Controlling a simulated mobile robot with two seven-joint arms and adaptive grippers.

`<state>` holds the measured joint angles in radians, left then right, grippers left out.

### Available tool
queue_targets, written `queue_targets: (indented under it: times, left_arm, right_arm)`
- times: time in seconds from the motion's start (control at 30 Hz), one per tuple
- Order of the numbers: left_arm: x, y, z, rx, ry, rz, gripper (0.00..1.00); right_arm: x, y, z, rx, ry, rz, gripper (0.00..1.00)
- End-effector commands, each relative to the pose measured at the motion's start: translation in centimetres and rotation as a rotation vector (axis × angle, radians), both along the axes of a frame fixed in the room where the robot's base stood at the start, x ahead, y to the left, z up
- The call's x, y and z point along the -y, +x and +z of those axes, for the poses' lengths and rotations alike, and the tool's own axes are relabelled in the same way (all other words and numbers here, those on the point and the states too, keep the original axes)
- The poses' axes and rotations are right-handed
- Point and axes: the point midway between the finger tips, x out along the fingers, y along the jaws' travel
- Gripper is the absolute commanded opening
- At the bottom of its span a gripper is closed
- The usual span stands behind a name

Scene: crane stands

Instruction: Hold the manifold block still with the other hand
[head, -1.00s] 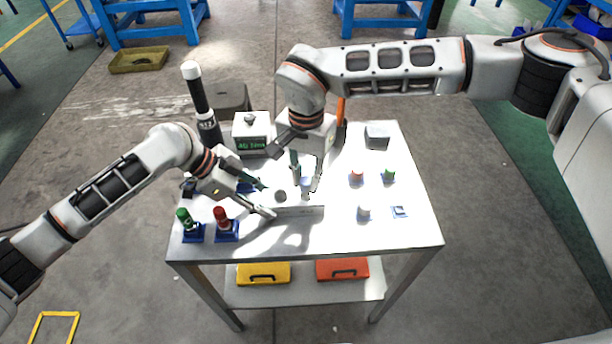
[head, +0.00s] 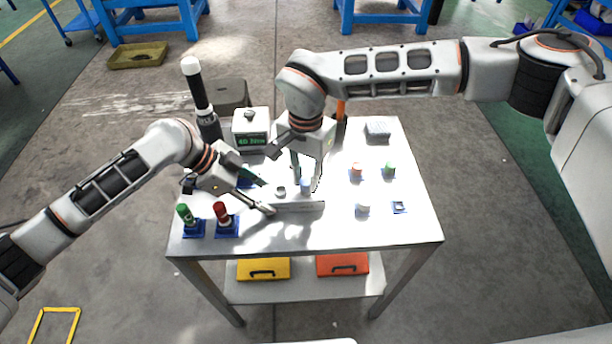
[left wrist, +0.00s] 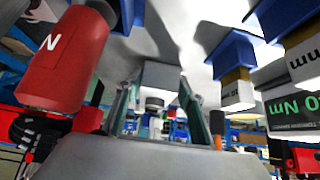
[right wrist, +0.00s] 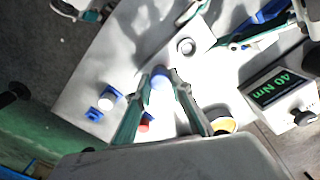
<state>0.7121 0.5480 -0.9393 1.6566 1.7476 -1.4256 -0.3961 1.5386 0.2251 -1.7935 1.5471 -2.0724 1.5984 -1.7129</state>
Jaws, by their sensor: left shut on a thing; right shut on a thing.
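The manifold block (head: 300,207) is a pale grey bar lying on the table, with a round port (right wrist: 186,46) on top in the right wrist view. My left gripper (head: 268,200) is shut on the block's left end; in the left wrist view the block (left wrist: 160,75) sits between the fingers. My right gripper (right wrist: 159,73) points down and is shut on a small blue cylindrical part (right wrist: 161,82). In the head view this blue part (head: 306,186) is upright at the block's right half. Whether it is seated in a port cannot be told.
A green-handled tool (head: 187,216) and a red-handled one (head: 221,213) stand in blue holders at the left. A box with a green display (head: 251,138) and a black cylinder stand behind. Small capped parts (head: 356,170) lie at the right; the front right corner is clear.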

Motion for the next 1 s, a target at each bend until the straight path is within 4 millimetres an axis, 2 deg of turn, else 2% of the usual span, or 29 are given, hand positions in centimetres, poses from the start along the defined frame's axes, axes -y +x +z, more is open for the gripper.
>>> queue_targets:
  times: [0.3, 0.73, 1.0]
  left_arm:
    - [-0.01, -0.01, 0.01, 0.001, 0.000, -0.001, 0.09]
    - [-0.01, -0.02, 0.01, 0.001, 0.000, -0.001, 0.09]
    - [0.00, -0.02, 0.00, 0.001, 0.000, -0.001, 0.09]
  right_arm:
    - [-0.01, 0.04, 0.03, 0.001, 0.000, -0.344, 0.00]
    - [0.00, 0.05, 0.03, 0.001, 0.001, -0.410, 0.00]
    - [-0.01, 0.06, 0.00, 0.001, 0.000, -0.712, 0.00]
